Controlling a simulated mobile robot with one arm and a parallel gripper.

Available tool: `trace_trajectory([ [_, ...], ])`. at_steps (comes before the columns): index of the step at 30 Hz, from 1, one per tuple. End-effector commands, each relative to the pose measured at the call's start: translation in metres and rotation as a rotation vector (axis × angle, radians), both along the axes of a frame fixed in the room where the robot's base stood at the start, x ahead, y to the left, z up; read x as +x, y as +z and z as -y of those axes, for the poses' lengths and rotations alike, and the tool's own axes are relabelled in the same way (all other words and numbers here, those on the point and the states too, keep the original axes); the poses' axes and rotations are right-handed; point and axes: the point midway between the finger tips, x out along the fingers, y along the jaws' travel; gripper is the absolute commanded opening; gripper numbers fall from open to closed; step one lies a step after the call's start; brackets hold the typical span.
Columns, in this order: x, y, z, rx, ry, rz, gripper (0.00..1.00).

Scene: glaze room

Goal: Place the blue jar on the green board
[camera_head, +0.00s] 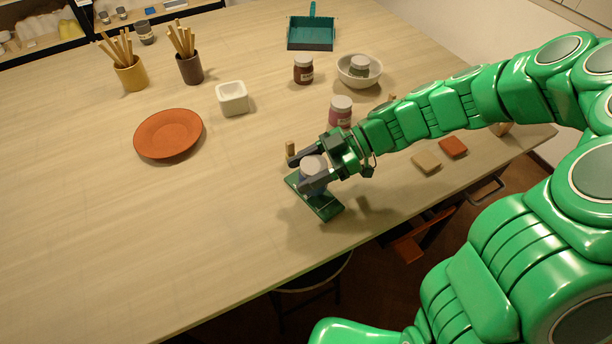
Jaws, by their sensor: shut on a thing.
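The blue jar (311,186) with its pale lid stands upright between the fingers of my gripper (306,174). My gripper is shut on the jar. The green board (324,207) lies on the table under the jar and the fingers. The jar appears over the board's upper part. Whether its base touches the board is hidden by the near finger. The lower right part of the board is bare.
A jar with a pink label (341,112) stands just behind my gripper. A brown jar (303,70), a bowl (357,77) holding another jar, a white pot (232,99) and an orange plate (169,134) stand farther back. Two tiles (426,163) lie to the right. The left front table is clear.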

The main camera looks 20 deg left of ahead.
Motion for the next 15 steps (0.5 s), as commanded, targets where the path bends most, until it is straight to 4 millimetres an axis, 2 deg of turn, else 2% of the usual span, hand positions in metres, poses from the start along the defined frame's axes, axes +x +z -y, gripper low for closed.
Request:
trace_trajectory([
  [3,0.000,-0.015,0.001,-0.004,-0.001,-0.003,0.14],
  [6,0.000,-0.021,0.001,-0.002,-0.002,-0.001,0.14],
  [15,0.000,-0.024,0.001,-0.001,-0.001,0.001,0.14],
])
